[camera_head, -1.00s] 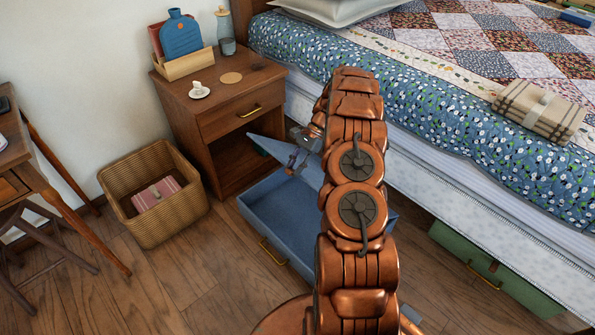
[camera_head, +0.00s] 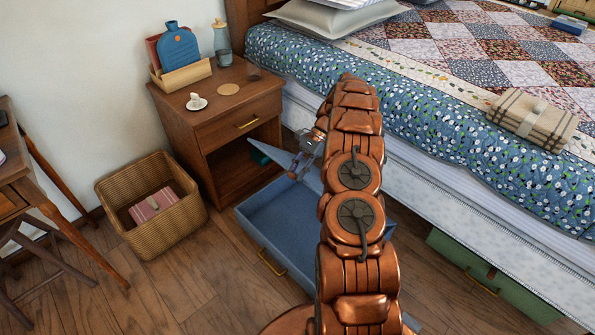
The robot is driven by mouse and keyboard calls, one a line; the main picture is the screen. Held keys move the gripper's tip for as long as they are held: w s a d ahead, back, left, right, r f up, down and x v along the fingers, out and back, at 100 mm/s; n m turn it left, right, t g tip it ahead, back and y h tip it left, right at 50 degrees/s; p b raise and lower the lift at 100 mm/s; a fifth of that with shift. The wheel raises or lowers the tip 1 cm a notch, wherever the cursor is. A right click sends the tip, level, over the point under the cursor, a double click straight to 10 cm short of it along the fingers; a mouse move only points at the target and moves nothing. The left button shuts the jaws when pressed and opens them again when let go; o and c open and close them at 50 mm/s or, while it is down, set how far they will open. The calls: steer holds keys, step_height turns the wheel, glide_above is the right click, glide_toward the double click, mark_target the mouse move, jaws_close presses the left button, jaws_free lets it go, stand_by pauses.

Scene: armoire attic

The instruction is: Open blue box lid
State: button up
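The blue box (camera_head: 283,240) sits on the floor in front of the nightstand and beside the bed, with a brass handle (camera_head: 272,262) on its front. Its lid (camera_head: 272,145) stands raised and tilted at the back, so the blue inside shows. The right part of the box is hidden behind my copper arm. My gripper (camera_head: 298,167) is at the raised lid, above the back of the box. It is small and partly covered by the arm; I cannot tell whether its fingers are open or shut, or whether they touch the lid.
The nightstand (camera_head: 220,134) with an open lower shelf stands close behind the lid. A wicker basket (camera_head: 168,232) is on the left. The bed (camera_head: 480,205) is close on the right, with a green box (camera_head: 463,262) under it. Bare floor lies in front.

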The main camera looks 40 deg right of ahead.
steer(key=o, duration=0.4)
steer(key=shift+r, duration=0.15)
step_height(320, 180, up, 10)
stand_by(0.5)
